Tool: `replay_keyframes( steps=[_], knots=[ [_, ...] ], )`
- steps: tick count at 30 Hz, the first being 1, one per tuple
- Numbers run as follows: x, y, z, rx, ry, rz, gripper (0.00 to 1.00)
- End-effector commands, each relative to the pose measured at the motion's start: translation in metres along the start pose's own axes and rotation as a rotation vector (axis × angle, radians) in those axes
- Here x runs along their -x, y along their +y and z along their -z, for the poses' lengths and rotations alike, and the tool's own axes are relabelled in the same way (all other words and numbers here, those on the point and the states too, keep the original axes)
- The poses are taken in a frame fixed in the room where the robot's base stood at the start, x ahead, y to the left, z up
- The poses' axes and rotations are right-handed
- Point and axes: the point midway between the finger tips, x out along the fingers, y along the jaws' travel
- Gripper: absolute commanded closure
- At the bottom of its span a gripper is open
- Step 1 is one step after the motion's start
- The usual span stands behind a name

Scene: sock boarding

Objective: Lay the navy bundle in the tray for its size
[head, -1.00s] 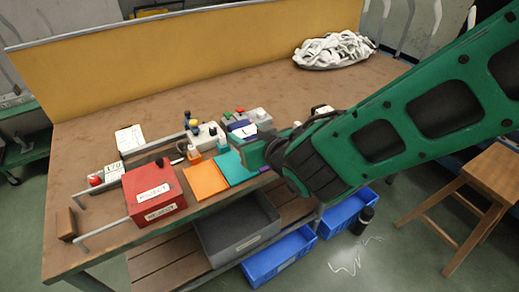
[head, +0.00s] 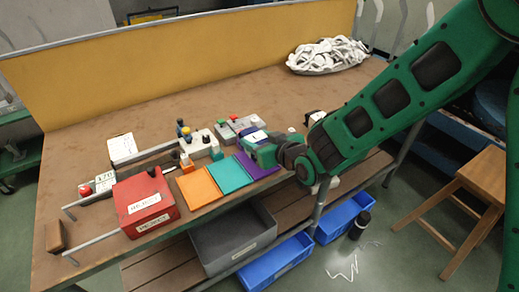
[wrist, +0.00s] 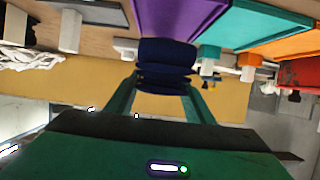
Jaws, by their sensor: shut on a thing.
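My gripper (wrist: 160,95) is shut on the navy bundle (wrist: 165,65), a dark folded roll held between the two green fingers in the wrist view. The teal tray (head: 230,175) and the orange tray (head: 199,188) lie side by side to the left of the purple one. In the wrist view the purple tray (wrist: 180,14) is close by the bundle. I cannot read any size marks.
A red reject box (head: 145,205) stands left of the trays. Small devices with coloured knobs (head: 200,141) stand behind them. A grey bin (head: 235,240) and blue bins (head: 275,264) sit below the table edge. A white heap (head: 327,55) lies at the back right.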

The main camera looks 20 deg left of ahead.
Motion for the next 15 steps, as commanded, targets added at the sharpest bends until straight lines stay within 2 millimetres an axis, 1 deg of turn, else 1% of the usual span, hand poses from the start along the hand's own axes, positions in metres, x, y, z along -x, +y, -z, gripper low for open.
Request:
replay_keyframes(
  steps=[9,15],
  knots=[
    [-0.013,0.000,-0.033,0.000,-0.003,0.001,0.77],
    [-0.015,0.000,-0.036,0.001,0.000,0.000,0.77]
  ],
)
